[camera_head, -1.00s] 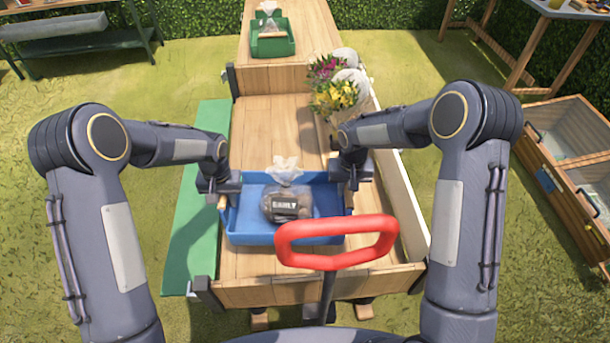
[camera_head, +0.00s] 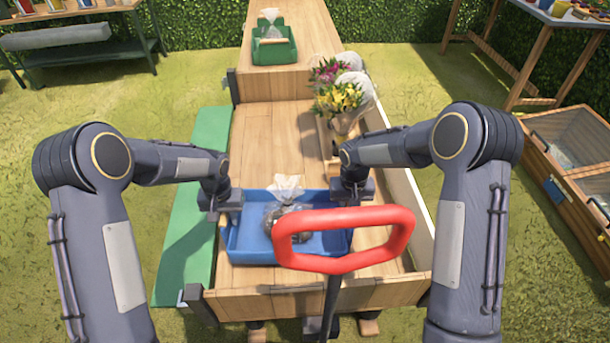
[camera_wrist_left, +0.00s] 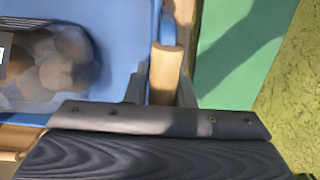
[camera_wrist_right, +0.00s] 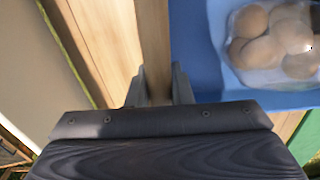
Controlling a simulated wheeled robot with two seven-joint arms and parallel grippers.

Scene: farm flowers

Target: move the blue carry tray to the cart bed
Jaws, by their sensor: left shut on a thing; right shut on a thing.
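The blue carry tray (camera_head: 245,240) is over the front part of the wooden cart bed (camera_head: 255,140), inside its walls in the head view. I cannot tell if it touches the boards. It holds a clear bag of brown bulbs or potatoes (camera_head: 287,205), also visible in the left wrist view (camera_wrist_left: 55,65) and right wrist view (camera_wrist_right: 275,40). My left gripper (camera_head: 226,207) is shut on the tray's left wooden handle (camera_wrist_left: 166,72). My right gripper (camera_head: 350,195) is shut on the handle at the right side (camera_wrist_right: 154,45). The red handle hides part of the tray.
The red cart handle (camera_head: 345,217) rises in front of the tray. A green tray (camera_head: 273,45) stands on the wooden surface beyond. The middle of the bed is clear.

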